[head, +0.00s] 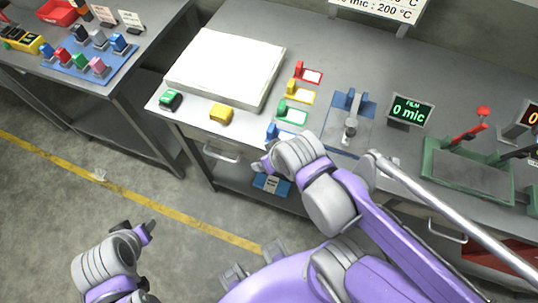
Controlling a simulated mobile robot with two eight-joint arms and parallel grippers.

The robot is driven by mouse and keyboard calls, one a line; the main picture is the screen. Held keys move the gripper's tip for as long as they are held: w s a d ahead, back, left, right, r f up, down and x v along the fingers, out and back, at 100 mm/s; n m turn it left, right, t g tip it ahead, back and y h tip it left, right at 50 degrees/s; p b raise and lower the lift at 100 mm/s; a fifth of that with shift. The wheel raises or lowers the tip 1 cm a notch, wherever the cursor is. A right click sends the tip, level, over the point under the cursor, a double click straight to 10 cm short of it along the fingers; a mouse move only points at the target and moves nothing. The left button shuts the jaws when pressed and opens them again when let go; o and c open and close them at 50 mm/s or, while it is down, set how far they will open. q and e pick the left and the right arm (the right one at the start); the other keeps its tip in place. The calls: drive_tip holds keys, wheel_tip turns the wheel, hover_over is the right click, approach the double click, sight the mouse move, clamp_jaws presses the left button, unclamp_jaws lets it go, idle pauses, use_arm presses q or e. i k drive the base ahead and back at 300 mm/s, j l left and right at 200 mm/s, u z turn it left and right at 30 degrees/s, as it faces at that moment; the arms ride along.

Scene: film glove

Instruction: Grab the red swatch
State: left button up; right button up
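The red swatch (310,76) lies on the grey workbench, right of the white slab (226,66), at the far end of a column of coloured swatches. Below it are the yellow swatch (298,96), the green swatch (292,115) and the blue swatch (282,134). My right gripper (266,157) is at the bench's front edge, close to the blue swatch and well short of the red one. Its wrist hides much of its fingers. My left gripper (137,230) is low at the left over the floor, away from the bench, with its fingers apart and nothing visible between them.
A blue device (350,118) and a display reading 0 mic (408,110) stand right of the swatches. A green press (468,170) with a red-handled lever is farther right. Green (170,99) and yellow (221,114) blocks sit near the front edge.

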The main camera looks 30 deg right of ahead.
sight(307, 75)
drive_tip(key=k+z, duration=0.1)
drive_tip(key=k, duration=0.25)
drive_tip(key=i+z, duration=0.1)
drive_tip(key=z, duration=0.35)
drive_tip(key=i+z, duration=0.15)
drive_tip(key=z, duration=0.3)
drive_tip(key=j+z, duration=0.15)
drive_tip(key=z, duration=0.3)
drive_tip(key=i, duration=0.05)
